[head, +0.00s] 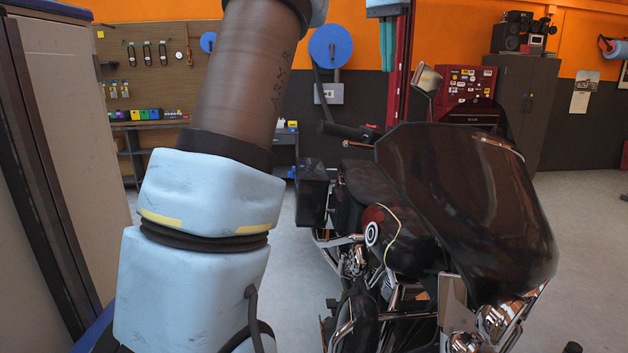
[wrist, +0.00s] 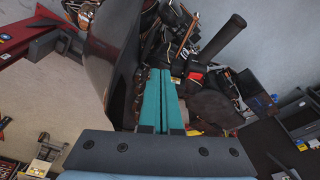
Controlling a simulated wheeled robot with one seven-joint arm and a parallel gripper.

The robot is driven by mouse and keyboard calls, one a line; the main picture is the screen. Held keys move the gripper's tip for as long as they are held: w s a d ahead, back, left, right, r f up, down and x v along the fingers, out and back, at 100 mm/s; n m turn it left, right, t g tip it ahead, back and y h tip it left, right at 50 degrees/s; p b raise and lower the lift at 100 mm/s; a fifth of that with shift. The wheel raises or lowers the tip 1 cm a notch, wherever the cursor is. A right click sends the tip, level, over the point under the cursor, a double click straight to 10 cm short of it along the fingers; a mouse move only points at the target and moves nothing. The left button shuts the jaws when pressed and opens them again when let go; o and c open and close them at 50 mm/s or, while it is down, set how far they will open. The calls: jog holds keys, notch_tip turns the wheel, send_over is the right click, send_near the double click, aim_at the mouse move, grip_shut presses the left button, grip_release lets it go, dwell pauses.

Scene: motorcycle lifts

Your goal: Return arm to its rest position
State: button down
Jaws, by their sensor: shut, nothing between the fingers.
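My arm (head: 235,90) rises through the left of the head view, with its upper part cut off by the top edge. My gripper (head: 387,66) hangs into the top of the head view, its teal fingers pointing down beside a red post. In the wrist view my gripper (wrist: 159,72) shows its two teal fingers side by side, shut and empty. Below the fingertips in that view is the black motorcycle (wrist: 205,105); I cannot tell the exact gap.
The motorcycle (head: 405,240) with its dark windshield (head: 470,200) fills the right front. A tall cabinet (head: 65,140) stands close at left. A red tool chest (head: 467,95) and grey cabinet (head: 525,95) stand behind. Open floor (head: 590,240) lies at right.

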jog(key=a+f+n, duration=0.3)
jog(key=a+f, duration=0.4)
jog(key=f, duration=0.5)
jog(key=s+a+f+n, duration=0.2)
jog(key=s+a+f, duration=0.5)
jog(key=f, duration=0.5)
jog(key=s+a+f+n, duration=0.3)
jog(key=s+a+f, duration=0.5)
jog(key=s+f, duration=0.3)
jog(key=shift+s+a+f+n+y, duration=0.2)
jog(key=shift+s+f+n+y, duration=0.15)
jog(key=shift+s, duration=0.4)
